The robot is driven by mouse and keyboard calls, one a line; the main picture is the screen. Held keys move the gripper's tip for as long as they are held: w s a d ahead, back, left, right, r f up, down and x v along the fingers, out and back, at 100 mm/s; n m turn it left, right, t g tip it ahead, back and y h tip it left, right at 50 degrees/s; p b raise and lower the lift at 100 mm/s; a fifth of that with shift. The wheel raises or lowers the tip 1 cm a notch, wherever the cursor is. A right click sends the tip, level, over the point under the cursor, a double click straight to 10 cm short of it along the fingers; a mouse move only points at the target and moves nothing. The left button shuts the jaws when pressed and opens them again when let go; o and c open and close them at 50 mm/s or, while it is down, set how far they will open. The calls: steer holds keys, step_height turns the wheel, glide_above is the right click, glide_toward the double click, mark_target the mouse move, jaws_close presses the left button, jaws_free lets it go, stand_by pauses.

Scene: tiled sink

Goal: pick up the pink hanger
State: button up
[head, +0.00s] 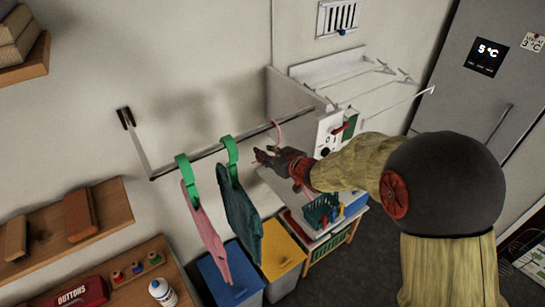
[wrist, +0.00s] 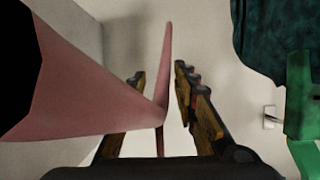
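The pink hanger (head: 278,130) hangs near the right end of the wall rod in the head view; only its curved hook shows clearly there. In the wrist view its broad pink body (wrist: 75,90) comes in from the left, and its thin neck and hook stand between the fingers. My gripper (head: 262,156) is just below the rod at the hanger. In the wrist view the gripper (wrist: 160,88) has its fingers apart on either side of the neck, with a visible gap on the right. I cannot tell whether the left finger touches the hanger.
A teal cloth (head: 238,205) on a green hanger (head: 230,150) hangs close to my gripper, and a pink cloth (head: 206,230) on another green hanger (head: 183,168) hangs farther left. Blue (head: 228,277) and yellow (head: 283,252) bins stand below. A white drying rack (head: 350,70) is behind, right.

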steer(key=shift+x, duration=0.75)
jaws_close()
steer(key=shift+f, duration=0.1)
